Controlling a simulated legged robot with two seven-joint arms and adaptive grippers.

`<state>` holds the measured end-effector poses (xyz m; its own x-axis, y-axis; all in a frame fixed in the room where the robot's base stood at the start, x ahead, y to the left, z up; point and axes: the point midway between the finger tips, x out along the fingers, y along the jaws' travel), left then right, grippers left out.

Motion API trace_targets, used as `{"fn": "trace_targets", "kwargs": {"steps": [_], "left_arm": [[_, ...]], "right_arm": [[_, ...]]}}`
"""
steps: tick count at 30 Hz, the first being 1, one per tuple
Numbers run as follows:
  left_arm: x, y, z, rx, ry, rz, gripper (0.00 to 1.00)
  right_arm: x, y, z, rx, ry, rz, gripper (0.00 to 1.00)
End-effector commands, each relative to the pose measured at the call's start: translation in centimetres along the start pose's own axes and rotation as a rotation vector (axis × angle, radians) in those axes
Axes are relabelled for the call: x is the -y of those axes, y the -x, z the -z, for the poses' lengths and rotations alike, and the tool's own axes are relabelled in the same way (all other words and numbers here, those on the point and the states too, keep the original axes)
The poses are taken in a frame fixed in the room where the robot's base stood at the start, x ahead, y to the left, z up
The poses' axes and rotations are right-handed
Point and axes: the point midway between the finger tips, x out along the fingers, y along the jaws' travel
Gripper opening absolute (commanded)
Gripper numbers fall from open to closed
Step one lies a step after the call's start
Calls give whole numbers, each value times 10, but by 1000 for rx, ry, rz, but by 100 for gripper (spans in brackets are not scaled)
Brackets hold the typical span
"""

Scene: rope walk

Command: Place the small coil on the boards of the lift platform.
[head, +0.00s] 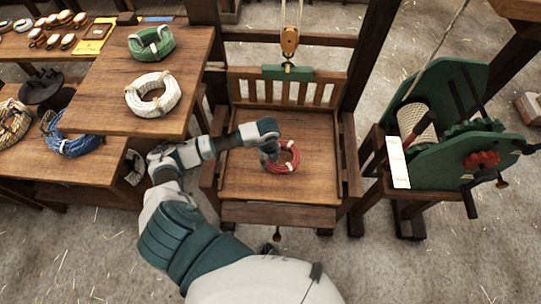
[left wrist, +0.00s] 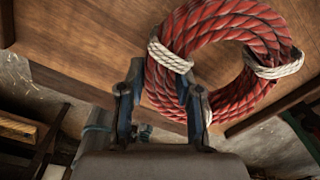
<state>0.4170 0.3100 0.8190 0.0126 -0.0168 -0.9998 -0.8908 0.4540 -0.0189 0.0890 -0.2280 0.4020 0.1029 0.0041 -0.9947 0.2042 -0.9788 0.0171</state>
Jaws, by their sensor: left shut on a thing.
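The small coil, red rope with white ties (head: 285,158), is over the plank boards of the lift platform (head: 240,185) in the head view. I cannot tell whether it touches the boards. My left gripper (head: 270,154) reaches in from the left and is shut on the coil's left side. The left wrist view shows the fingers (left wrist: 160,92) on either side of the red rope (left wrist: 235,18), beside one white tie, with wooden boards (left wrist: 90,40) beyond. My right gripper is not in view.
A green coil (head: 152,43) and a white coil (head: 153,95) lie on the bench at left. A pulley block (head: 290,42) hangs by the platform's slatted back (head: 285,90). A green winch (head: 445,140) stands at right. The boards' front part is clear.

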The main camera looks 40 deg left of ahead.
Motion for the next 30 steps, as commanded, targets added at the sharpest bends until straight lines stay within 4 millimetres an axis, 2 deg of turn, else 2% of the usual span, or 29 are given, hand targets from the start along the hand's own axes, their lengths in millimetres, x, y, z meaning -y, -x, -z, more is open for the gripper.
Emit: {"fn": "trace_targets", "kwargs": {"steps": [3, 7, 11, 18, 23, 24, 27, 30], "left_arm": [[14, -2, -22, -1, 2, 3, 0], [20, -3, -35, -1, -1, 3, 0], [20, -9, -38, -3, -1, 2, 0], [20, -39, -38, -3, -1, 3, 0], [20, -39, -38, -1, -1, 3, 0], [19, -40, -38, -2, -2, 1, 39], [20, -39, -38, -1, -2, 1, 59], [20, -39, -37, -1, -2, 1, 59]], "right_arm": [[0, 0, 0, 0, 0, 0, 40], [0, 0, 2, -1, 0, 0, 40], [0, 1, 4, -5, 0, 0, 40], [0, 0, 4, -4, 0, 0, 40], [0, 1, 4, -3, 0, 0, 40], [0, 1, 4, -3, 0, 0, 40], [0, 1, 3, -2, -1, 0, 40], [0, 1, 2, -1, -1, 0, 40]]}}
